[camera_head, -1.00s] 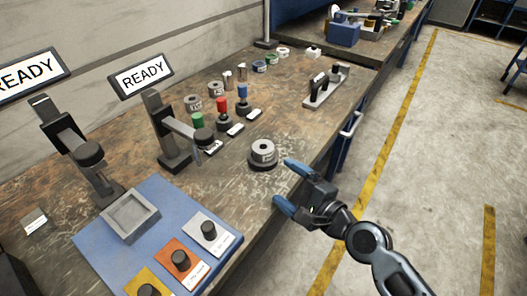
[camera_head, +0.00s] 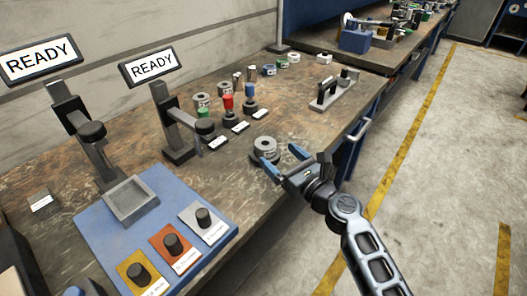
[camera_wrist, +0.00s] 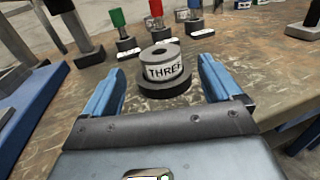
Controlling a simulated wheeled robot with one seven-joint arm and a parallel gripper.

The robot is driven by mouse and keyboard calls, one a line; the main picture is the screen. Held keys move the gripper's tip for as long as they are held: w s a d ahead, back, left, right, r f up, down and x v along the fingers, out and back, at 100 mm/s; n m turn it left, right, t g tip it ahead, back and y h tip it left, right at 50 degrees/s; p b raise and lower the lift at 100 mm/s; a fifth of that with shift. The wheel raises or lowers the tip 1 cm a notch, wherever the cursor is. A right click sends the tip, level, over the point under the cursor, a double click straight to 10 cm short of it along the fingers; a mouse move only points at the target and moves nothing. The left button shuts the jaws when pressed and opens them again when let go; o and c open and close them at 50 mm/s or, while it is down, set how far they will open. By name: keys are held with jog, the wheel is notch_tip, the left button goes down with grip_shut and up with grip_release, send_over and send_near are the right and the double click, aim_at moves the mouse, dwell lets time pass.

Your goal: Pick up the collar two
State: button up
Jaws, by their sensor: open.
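A grey ring-shaped collar marked "THREE" (camera_wrist: 165,70) sits on a dark round base (camera_wrist: 165,88) in the wrist view. It also shows near the table's right edge in the head view (camera_head: 265,144). My gripper (camera_head: 283,161) is open, with its blue fingers pointing at this collar. In the wrist view the collar stands ahead, between the fingertip lines, and nothing is gripped. Other grey collars (camera_head: 202,101) stand farther back on the bench; their labels are too small to read, so I cannot tell which is collar two.
Red (camera_head: 228,104), green and blue-topped pieces stand behind the collar. Two upright stands with READY signs (camera_head: 153,65) are at left. A blue board (camera_head: 95,228) with a grey tray lies in front. A grey fixture (camera_head: 334,92) stands at back right. Bare bench surrounds the collar.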

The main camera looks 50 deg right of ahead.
aim_at(268, 146)
jog(key=p+x, duration=0.1)
jog(key=x, duration=0.6)
jog(key=shift+w, duration=0.3)
jog(key=c, duration=1.7)
